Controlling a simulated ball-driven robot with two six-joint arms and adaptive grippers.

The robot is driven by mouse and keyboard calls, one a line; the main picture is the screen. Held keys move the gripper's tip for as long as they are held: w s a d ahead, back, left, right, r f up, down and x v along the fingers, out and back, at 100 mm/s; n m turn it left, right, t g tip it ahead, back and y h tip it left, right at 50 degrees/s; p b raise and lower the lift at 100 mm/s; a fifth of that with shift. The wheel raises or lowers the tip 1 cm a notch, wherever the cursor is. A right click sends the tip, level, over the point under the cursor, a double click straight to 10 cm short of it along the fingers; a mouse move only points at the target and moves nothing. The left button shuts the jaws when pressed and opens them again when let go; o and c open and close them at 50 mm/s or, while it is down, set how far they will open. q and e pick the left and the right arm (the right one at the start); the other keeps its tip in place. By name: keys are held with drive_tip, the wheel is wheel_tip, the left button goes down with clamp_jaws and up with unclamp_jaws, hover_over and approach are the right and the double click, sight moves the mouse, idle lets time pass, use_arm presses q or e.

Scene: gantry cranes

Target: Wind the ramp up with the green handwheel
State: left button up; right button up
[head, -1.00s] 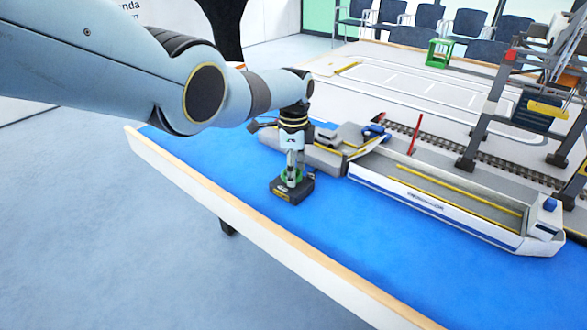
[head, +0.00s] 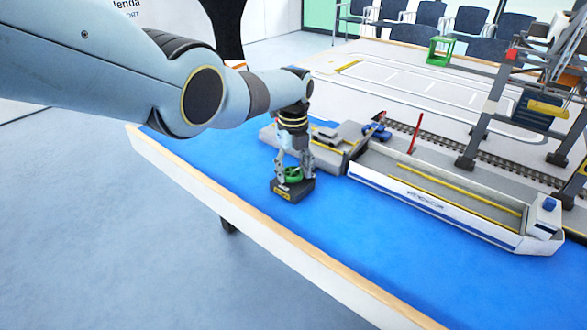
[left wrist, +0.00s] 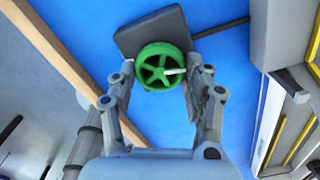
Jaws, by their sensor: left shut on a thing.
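The green handwheel (head: 293,176) sits on top of a dark box (head: 287,193) on the blue surface. The left wrist view shows the spoked wheel (left wrist: 150,72) with a pale knob from above, and the box (left wrist: 135,38) under it. My left gripper (head: 294,173) points down with one finger on each side of the wheel, shut on its rim. The ramp (head: 358,147) appears as a grey piece with a yellow edge between the grey quay and the white ship; its exact tilt is hard to tell. My right gripper is out of view.
The long white ship (head: 455,205) lies to the right on the blue surface. A grey car (head: 326,134) and a blue vehicle (head: 376,131) stand near the ramp. A gantry crane (head: 487,105) rises at the right. A wooden edge (head: 240,219) borders the front.

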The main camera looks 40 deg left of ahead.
sight(292, 172)
use_arm(q)
drive_tip(key=m, duration=0.5)
drive_tip(key=shift+m, duration=0.3)
idle(0.4)
drive_tip(key=o, duration=1.2)
drive_tip(key=shift+r, duration=0.15)
wheel_tip(292, 172, up, 12)
drive_tip(key=shift+f, duration=0.15)
